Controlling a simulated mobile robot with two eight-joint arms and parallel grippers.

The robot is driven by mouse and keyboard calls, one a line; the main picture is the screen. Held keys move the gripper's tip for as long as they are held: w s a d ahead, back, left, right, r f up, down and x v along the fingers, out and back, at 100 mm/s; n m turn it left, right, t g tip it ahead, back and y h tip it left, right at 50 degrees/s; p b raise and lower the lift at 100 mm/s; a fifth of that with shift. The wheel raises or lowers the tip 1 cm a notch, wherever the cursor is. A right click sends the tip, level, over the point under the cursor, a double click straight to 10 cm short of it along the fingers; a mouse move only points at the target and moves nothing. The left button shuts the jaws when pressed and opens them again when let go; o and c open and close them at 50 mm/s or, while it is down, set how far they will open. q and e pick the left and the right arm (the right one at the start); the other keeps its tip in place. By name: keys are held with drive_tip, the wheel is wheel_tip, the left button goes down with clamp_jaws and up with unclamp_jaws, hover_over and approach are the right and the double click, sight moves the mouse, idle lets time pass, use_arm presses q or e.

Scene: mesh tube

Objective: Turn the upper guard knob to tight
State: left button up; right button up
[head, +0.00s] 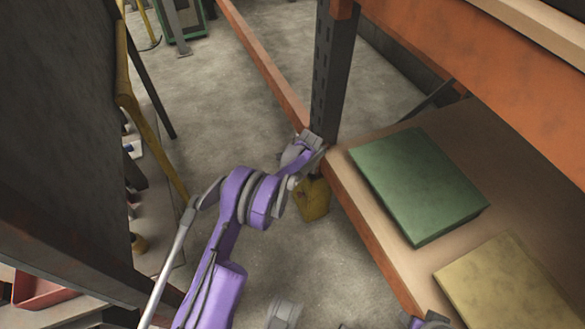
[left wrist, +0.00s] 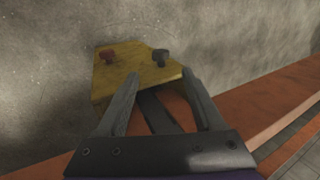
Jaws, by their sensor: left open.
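I cannot tell which is the upper guard knob. My left gripper (left wrist: 161,75) is open and empty, its fingers pointing toward the block and the grey knob, apparently not touching either. In the head view my left gripper (head: 309,158) is by the dark rack post, above the yellow block (head: 314,200); the knobs are not clear there.
The dark upright post (head: 333,75) and orange beam (head: 375,245) stand close to my left gripper. A green box (head: 418,185) and a tan box (head: 505,285) lie on the shelf (head: 355,190). A dark panel (head: 60,130) stands at left. Concrete floor (head: 230,120) is open between.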

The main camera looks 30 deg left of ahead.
use_arm(q)
drive_tip(key=b+x, duration=0.2)
drive_tip(key=x, duration=0.7)
clamp_jaws()
